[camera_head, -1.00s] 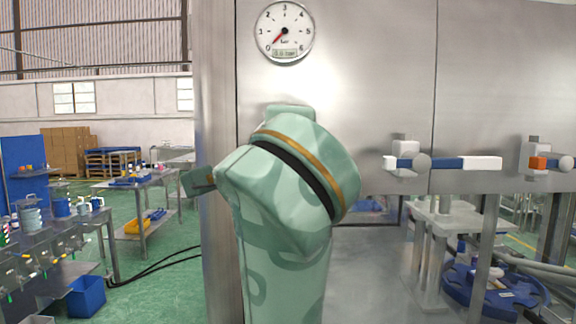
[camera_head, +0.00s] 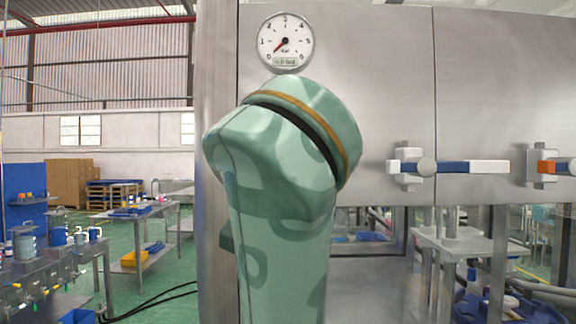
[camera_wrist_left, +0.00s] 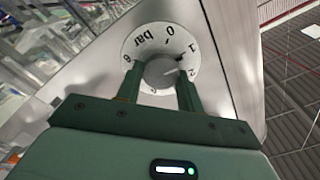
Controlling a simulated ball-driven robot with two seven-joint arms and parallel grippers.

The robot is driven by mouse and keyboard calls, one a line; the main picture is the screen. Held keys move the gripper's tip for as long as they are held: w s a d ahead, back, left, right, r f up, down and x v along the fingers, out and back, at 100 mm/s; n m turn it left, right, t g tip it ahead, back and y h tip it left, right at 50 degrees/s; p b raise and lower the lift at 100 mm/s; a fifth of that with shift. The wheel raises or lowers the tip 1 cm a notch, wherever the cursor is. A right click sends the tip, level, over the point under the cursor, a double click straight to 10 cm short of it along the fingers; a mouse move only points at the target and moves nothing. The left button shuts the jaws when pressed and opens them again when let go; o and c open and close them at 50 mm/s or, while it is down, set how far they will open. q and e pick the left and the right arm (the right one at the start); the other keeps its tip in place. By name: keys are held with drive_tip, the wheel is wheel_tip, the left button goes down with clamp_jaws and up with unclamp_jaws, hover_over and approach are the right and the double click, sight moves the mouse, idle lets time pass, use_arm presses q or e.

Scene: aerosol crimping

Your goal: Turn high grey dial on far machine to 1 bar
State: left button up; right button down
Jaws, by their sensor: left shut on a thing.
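The grey dial (camera_wrist_left: 160,72) is in the left wrist view, a round grey knob on a white disc with printed numbers and the word "bar". My left gripper (camera_wrist_left: 160,86) has its two green fingers on either side of the knob, shut on it. A small dark mark shows on the knob's side toward the 1 and 2; its exact setting is hard to tell. In the head view my left arm hides the dial and the gripper. The round pressure gauge (camera_head: 285,41) above has its red needle low at the left, near 0. My right gripper is not in view.
The machine's steel panel (camera_head: 360,90) fills the middle and right. Two valve handles, one blue and white (camera_head: 450,167) and one with orange (camera_head: 546,167), stick out at the right. Work tables (camera_head: 140,213) stand at the left on green floor.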

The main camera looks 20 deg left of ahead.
use_arm(q)
drive_tip(key=shift+n, duration=0.7)
drive_tip(key=o, duration=1)
drive_tip(key=shift+w, duration=0.1)
